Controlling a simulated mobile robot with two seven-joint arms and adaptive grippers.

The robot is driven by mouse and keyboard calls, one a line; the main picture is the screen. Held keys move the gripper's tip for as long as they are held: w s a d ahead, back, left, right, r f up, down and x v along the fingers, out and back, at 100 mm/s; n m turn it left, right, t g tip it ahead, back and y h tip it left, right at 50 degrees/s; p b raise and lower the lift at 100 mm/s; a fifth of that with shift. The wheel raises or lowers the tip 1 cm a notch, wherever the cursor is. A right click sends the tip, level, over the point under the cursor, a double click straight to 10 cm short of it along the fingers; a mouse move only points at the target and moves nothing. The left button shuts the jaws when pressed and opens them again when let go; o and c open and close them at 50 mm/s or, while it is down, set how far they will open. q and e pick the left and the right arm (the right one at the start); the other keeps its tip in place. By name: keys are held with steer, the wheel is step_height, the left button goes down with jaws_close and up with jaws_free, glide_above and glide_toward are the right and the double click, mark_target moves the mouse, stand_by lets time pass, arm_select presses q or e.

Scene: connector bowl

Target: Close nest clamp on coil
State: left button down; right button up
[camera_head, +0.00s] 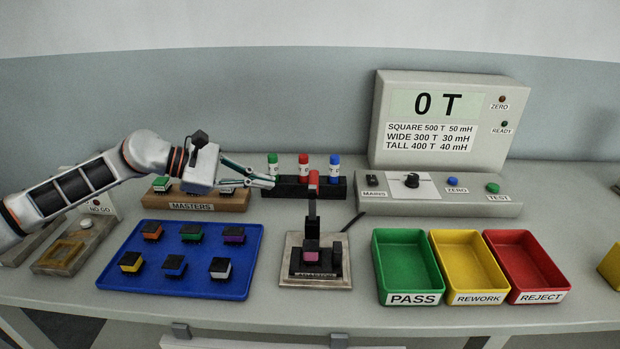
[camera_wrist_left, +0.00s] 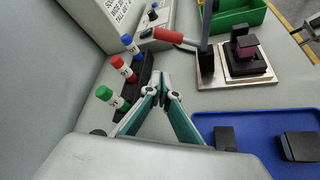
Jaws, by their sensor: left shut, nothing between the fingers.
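The nest (camera_head: 318,278) is a pale plate with a black fixture at the table's front middle. A coil (camera_head: 311,257) with a pink band and black top sits in it. The clamp's black lever stands upright behind the coil, with its red handle (camera_head: 313,184) at the top.
A rack (camera_head: 335,187) with green, red and blue markers stands just behind the gripper. A blue tray (camera_head: 180,285) of several coils lies left of the nest. Green (camera_head: 380,262), yellow and red bins are to the right. A tester reading 0 T (camera_head: 440,125) stands behind.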

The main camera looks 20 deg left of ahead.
arm_select(q)
steer(key=shift+w+a+r, duration=0.1)
steer(key=shift+a, duration=0.2)
arm_select(e)
steer(key=shift+s+f, duration=0.2)
steer(key=shift+s, duration=0.05)
steer(key=shift+s, duration=0.1)
arm_select(q)
steer(key=x, duration=1)
steer(key=shift+d+p, duration=0.15)
steer(key=shift+p, duration=0.2)
steer(key=s+r, duration=0.1)
steer(key=s+d+r+p, duration=0.1)
steer(key=r, duration=0.1)
arm_select(e)
steer(key=shift+s+a+r, duration=0.15)
steer(key=shift+a+r, duration=0.2)
steer(key=shift+r, duration=0.15)
